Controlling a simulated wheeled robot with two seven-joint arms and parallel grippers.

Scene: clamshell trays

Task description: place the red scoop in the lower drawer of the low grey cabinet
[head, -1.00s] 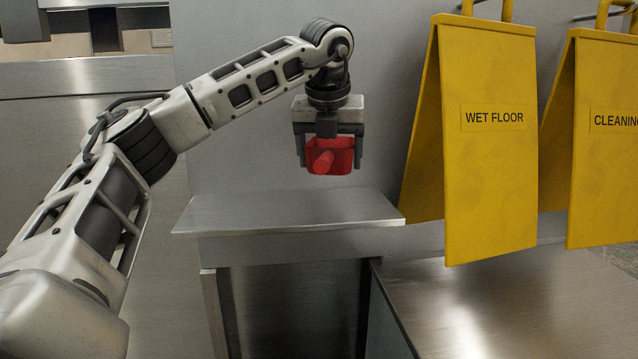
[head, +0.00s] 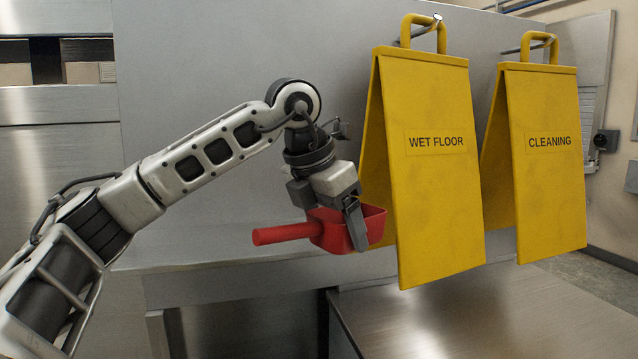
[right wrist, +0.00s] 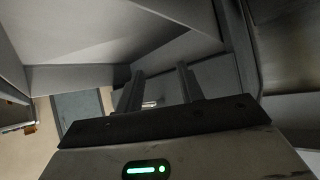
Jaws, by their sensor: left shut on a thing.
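My left gripper (head: 352,222) is shut on the red scoop (head: 330,232) at its bowl. The scoop hangs in the air, with its bowl to the right and its handle pointing left. One finger shows across the bowl; the other is hidden. Below is a grey metal unit (head: 235,283) with a flat top and a band along its front, which looks like the low grey cabinet. I cannot make out its lower drawer. In the right wrist view my right gripper (right wrist: 160,85) is open, its two fingers apart with nothing between them.
A yellow wet floor sign (head: 436,190) hangs close to the right of the scoop, with a yellow cleaning sign (head: 549,185) beyond it. A low metal surface (head: 450,315) lies at the lower right. A tall grey panel (head: 220,85) stands behind my left arm.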

